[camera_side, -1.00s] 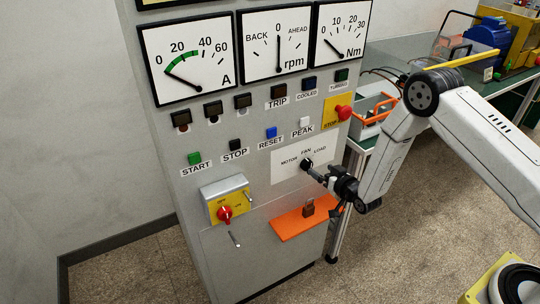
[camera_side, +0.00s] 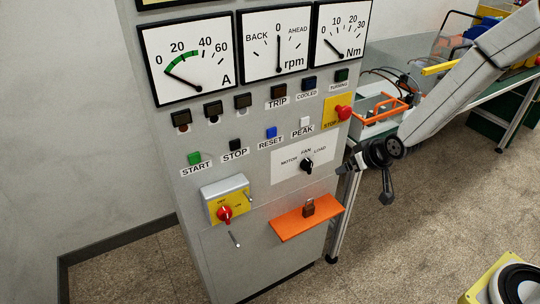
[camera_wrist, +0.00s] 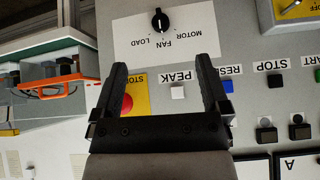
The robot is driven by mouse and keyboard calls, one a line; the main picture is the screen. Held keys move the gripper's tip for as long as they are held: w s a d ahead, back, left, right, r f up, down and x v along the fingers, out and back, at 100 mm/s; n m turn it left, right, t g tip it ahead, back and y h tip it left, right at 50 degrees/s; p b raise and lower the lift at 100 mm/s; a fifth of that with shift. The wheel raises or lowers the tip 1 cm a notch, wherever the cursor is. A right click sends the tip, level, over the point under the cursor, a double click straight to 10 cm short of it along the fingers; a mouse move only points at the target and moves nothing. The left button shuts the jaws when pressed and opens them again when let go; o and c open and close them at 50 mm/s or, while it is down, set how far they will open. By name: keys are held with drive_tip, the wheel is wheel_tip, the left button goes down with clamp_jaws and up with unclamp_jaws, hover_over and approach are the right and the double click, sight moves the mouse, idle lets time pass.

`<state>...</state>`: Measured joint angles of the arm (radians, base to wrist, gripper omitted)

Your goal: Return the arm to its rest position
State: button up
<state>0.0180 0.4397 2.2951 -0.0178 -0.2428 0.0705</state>
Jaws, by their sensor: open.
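My gripper (camera_side: 347,167) is in front of the lower right of the grey cabinet, right of the selector knob (camera_side: 307,163) and apart from it. In the wrist view my gripper (camera_wrist: 162,65) has its two black fingers spread wide, with nothing between them. The black selector knob (camera_wrist: 160,20) lies beyond the fingertips in that view, on a white plate marked MOTOR, FAN, LOAD. The knob looks turned about toward FAN. My arm reaches in from the upper right in the side view.
The red stop button (camera_side: 343,112) and the orange shelf with a padlock (camera_side: 308,208) stick out from the cabinet near my gripper. A green bench (camera_side: 480,97) with a grey box and orange handles (camera_side: 385,108) stands behind my arm.

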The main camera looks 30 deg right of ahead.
drive_tip(key=s+r+g, duration=0.4)
drive_tip(key=s, duration=1.1)
drive_tip(key=shift+a+r+n+g, duration=0.15)
drive_tip(key=shift+a+n+g, duration=0.2)
drive_tip(key=shift+n+g, duration=0.05)
drive_tip(key=shift+w+r, duration=0.1)
drive_tip(key=shift+r, duration=0.05)
